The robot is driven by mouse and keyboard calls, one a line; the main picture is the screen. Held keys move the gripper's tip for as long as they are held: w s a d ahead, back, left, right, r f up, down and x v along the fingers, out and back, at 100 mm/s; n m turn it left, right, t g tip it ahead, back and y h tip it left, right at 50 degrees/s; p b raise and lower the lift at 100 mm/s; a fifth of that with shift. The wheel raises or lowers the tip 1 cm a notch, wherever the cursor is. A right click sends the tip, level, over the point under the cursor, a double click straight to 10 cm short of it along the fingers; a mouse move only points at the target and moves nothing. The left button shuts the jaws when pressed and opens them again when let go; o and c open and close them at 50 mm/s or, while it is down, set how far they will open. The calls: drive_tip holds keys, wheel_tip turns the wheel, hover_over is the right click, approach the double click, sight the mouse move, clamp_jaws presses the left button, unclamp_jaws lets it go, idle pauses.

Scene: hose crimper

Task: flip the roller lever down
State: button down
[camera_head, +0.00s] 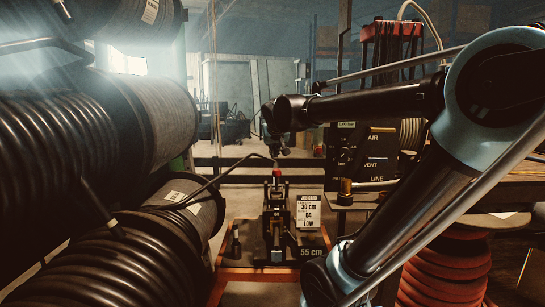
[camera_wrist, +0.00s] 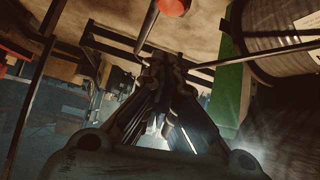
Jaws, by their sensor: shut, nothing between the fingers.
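A dark lever with a red tip (camera_head: 276,172) stands upright at the crimper stand (camera_head: 277,225) in the head view. The red tip (camera_wrist: 173,6) and its dark rod also show at the top of the wrist view. I cannot tell for sure whether this is the roller lever. My gripper (camera_wrist: 165,62) is shut and empty, its fingers pointing up the wrist picture, apart from the red tip. In the head view my wrist hangs above and behind the stand; the fingertips are not clear there.
Large black hose reels (camera_head: 95,110) crowd the left side. A job sign (camera_head: 309,212) stands beside the crimper on an orange-edged platform (camera_head: 262,274). A black air panel (camera_head: 361,160) and red hose coils (camera_head: 447,270) are at right. Open floor lies behind the stand.

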drive_tip(key=shift+v, duration=2.3)
drive_tip(key=shift+s+f, duration=0.1)
drive_tip(key=shift+s, duration=0.1)
